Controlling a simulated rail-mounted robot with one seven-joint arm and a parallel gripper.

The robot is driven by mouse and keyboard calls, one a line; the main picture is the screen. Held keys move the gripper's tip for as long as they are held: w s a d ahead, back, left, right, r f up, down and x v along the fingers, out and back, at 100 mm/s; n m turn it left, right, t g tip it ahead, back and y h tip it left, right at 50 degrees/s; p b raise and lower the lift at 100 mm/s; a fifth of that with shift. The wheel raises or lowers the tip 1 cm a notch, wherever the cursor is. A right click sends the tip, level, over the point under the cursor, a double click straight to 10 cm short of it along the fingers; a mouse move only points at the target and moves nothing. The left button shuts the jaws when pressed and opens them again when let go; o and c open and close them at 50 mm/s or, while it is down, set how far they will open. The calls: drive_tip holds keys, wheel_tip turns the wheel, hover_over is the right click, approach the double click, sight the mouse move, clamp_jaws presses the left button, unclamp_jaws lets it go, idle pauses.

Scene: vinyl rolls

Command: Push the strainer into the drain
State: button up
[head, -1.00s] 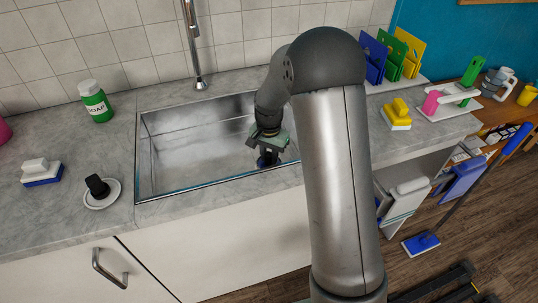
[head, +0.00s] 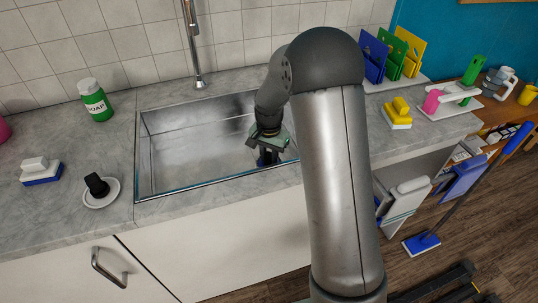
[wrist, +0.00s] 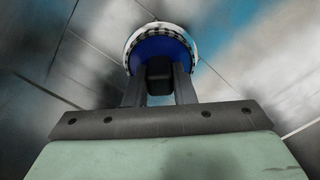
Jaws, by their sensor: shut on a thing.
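The strainer is a round blue piece with a black knob (wrist: 159,70), inside a pale ring with dark slots around its edge; it shows beyond my fingers in the wrist view. My gripper (wrist: 159,78) is shut on the black knob, with one finger on each side. In the head view my gripper (head: 268,157) is down inside the steel sink (head: 190,150), near its right end, with a bit of blue at its tip. The drain opening is not clearly seen, so I cannot tell how the strainer sits in it.
The faucet (head: 193,50) rises behind the sink. On the counter left of it are a green soap bottle (head: 95,101), a blue-white brush (head: 40,172) and a white dish (head: 101,199) with a black item. A yellow brush (head: 397,113) lies to the right.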

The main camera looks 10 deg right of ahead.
sight(269, 154)
drive_tip(key=shift+s+f+b, duration=0.1)
drive_tip(key=shift+f+b, duration=0.2)
drive_tip(key=shift+f, duration=0.15)
idle(1.1)
drive_tip(key=o, duration=1.5)
drive_tip(key=shift+o, duration=0.2)
drive_tip(key=shift+r, duration=0.1)
drive_tip(key=shift+r, duration=0.15)
drive_tip(key=shift+r+p, duration=2.3)
drive_tip(key=shift+r, duration=1.05)
